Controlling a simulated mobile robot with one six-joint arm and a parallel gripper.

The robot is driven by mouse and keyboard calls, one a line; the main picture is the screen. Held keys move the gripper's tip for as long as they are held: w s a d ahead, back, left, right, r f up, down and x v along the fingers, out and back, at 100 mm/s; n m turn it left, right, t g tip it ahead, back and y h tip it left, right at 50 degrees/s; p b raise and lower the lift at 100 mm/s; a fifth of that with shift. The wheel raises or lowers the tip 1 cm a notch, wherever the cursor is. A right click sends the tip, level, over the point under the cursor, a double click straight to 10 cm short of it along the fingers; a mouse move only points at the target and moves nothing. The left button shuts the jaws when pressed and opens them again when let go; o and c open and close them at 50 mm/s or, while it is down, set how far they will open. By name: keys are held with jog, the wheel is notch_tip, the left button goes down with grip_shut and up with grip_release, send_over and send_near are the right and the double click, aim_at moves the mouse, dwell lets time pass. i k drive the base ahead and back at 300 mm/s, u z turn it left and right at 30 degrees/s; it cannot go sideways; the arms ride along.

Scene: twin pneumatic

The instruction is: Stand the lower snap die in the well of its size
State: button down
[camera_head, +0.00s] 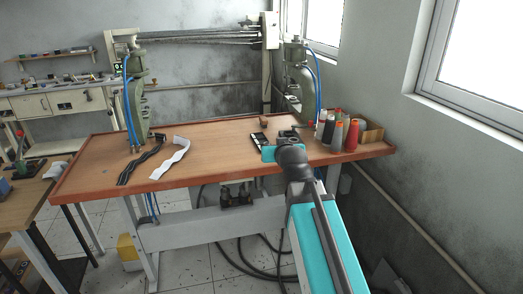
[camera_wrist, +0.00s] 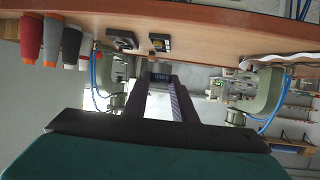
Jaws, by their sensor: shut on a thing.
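My gripper (camera_head: 290,146) is above the front right part of the workbench, in line with my arm. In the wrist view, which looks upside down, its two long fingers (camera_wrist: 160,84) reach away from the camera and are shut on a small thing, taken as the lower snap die. Its shape is mostly hidden between the fingertips. A small black holder (camera_head: 258,138) lies on the bench just left of my gripper; a dark block with recesses (camera_wrist: 122,40) shows in the wrist view. I cannot make out the wells' sizes.
Thread cones (camera_head: 351,135) and a cardboard box (camera_head: 371,134) stand at the right. A green press (camera_head: 300,80) stands behind my gripper, another (camera_head: 136,95) at the left. White and black strips (camera_head: 170,158) lie at left. The bench (camera_head: 215,140) is clear in the middle.

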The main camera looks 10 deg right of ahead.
aim_at(262, 142)
jog(key=k, duration=0.7)
jog(key=u, duration=0.25)
jog(key=i, duration=1.15)
jog(key=u, duration=0.9)
jog(key=i, duration=0.7)
jog(key=u, duration=0.25)
